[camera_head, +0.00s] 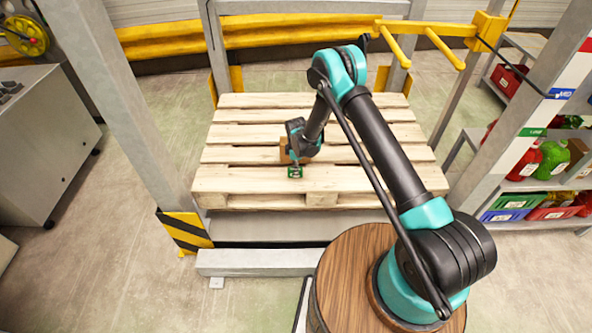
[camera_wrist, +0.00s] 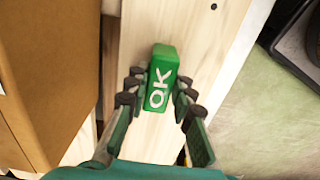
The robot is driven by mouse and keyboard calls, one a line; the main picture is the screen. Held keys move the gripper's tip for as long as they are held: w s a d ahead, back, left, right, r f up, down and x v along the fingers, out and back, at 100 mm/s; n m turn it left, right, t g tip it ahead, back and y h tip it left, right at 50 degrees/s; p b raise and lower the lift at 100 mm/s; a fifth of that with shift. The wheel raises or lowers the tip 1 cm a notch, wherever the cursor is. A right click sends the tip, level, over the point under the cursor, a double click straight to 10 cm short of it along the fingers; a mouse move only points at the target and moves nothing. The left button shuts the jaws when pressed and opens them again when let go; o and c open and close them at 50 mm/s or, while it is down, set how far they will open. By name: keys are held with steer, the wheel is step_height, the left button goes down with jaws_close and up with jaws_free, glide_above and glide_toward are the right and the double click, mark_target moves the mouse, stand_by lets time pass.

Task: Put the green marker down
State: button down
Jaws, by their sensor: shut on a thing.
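The green marker (camera_wrist: 162,65) is a small green block with white "OK" lettering. In the wrist view it sits between the two fingers of my gripper (camera_wrist: 158,95), which is shut on it. In the head view the green marker (camera_head: 295,172) shows at the end of my arm, over the front part of the wooden pallet (camera_head: 240,180). Pallet planks fill the background behind it in the wrist view. I cannot tell whether the marker touches the planks.
A brown cardboard box (camera_wrist: 50,70) stands close on the left in the wrist view; the box (camera_head: 286,152) is partly hidden by my gripper in the head view. Much of the pallet is bare. Metal posts and a shelf of colored goods (camera_head: 550,160) flank it.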

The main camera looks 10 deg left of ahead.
steer(key=c, duration=1.3)
jaws_free()
steer(key=shift+f, duration=0.1)
step_height(320, 180, up, 12)
steer(key=shift+r, duration=0.2)
